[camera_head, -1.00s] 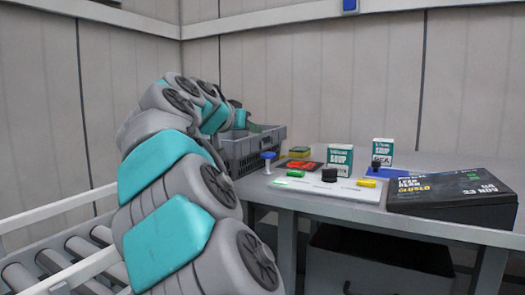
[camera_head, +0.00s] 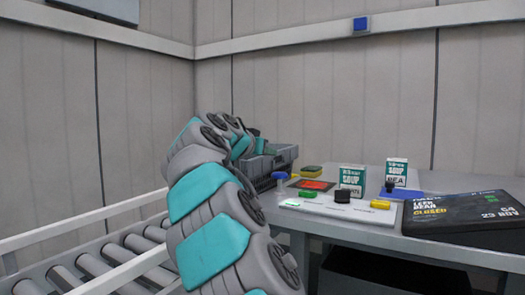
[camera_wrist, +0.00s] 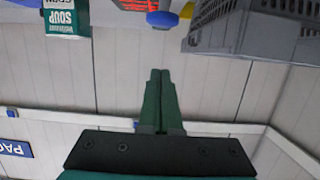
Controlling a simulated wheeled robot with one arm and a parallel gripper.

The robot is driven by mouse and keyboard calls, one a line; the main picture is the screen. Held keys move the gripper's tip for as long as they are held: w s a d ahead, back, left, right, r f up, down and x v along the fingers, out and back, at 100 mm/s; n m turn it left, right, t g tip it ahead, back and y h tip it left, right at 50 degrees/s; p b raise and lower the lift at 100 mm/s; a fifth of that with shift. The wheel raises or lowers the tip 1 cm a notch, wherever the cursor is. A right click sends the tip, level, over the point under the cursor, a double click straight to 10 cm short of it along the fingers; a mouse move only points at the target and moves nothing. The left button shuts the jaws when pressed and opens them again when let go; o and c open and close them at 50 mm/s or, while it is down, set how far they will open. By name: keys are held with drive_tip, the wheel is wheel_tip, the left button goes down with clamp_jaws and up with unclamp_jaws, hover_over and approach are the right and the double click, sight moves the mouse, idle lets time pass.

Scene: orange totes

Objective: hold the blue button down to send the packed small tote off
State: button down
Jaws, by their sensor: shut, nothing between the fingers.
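A blue square button (camera_head: 361,24) sits on the white wall rail, above and behind the table. My gripper (camera_wrist: 158,75) shows in the wrist view as two dark green fingers pressed together, with nothing between them. They point towards the wall and table and touch nothing that I can see. In the head view my arm reaches to the back left, its end largely hidden near a grey crate (camera_head: 285,157) on the table. The crate also shows in the wrist view (camera_wrist: 232,32). I cannot tell whether it is the packed small tote.
The table (camera_head: 300,219) carries soup boxes (camera_head: 352,181), a blue-handled stamp (camera_head: 281,181), a red pad (camera_head: 312,184) and a black flat box (camera_head: 465,215). A roller conveyor (camera_head: 95,265) with white rails runs at the left. A blue sign (camera_wrist: 15,148) shows in the wrist view.

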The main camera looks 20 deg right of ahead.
drive_tip(key=r+x, duration=0.1)
drive_tip(key=x, duration=0.2)
hover_over(280, 183)
drive_tip(key=a, duration=0.2)
drive_tip(key=shift+s+f, duration=0.25)
drive_tip(key=shift+f, duration=1.05)
drive_tip(key=shift+s+f, duration=0.2)
drive_tip(key=shift+f, duration=1.15)
